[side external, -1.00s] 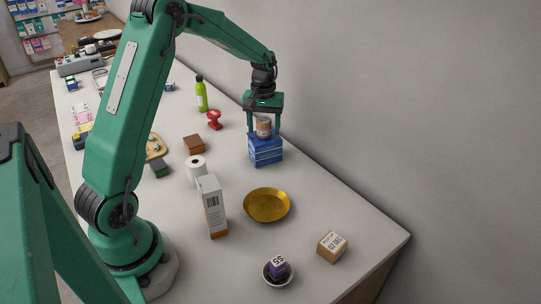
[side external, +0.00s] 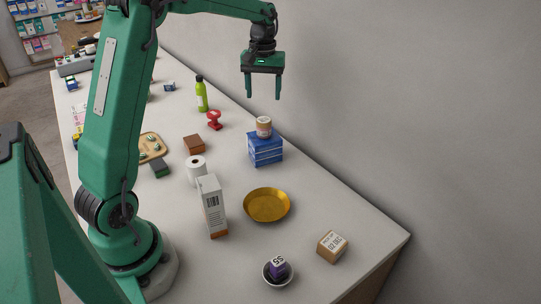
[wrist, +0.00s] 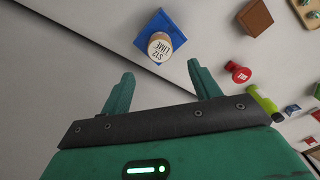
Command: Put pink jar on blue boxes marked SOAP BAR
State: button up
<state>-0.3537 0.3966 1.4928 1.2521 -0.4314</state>
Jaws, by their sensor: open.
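The pinkish jar (side external: 263,125) with a pale lid stands upright on top of the stacked blue boxes (side external: 265,152) near the wall. In the wrist view the jar's lid (wrist: 161,47) shows dark lettering, and a blue box (wrist: 150,24) shows beneath it. My gripper (side external: 263,97) is open and empty, raised above the jar and clear of it. Its two fingers also show in the wrist view (wrist: 162,85), apart, with nothing between them. The marking on the boxes is too small to read.
A gold dish (side external: 267,206), a white carton (side external: 212,207), a paper roll (side external: 196,168) and a brown box (side external: 194,145) stand nearby. A red item (side external: 214,119) and a green bottle (side external: 201,95) are behind. The wall runs close beside the blue boxes.

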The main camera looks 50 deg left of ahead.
jog(key=shift+d+r, duration=0.1)
dwell(0.6)
jog(key=s+d+r+m+t, duration=0.35)
jog(key=s+d+r, duration=0.35)
jog(key=s+d, duration=0.4)
jog(key=s+d+f+m+t, duration=0.1)
jog(key=s+d+m, duration=0.1)
jog(key=s, duration=0.4)
jog(key=s+d+f+m+t, duration=0.1)
jog(key=s+d+f+m, duration=0.1)
jog(key=s, duration=0.4)
jog(key=shift+s+d+f+m, duration=0.3)
jog(key=shift+d+m, duration=0.45)
jog(key=shift+d, duration=0.15)
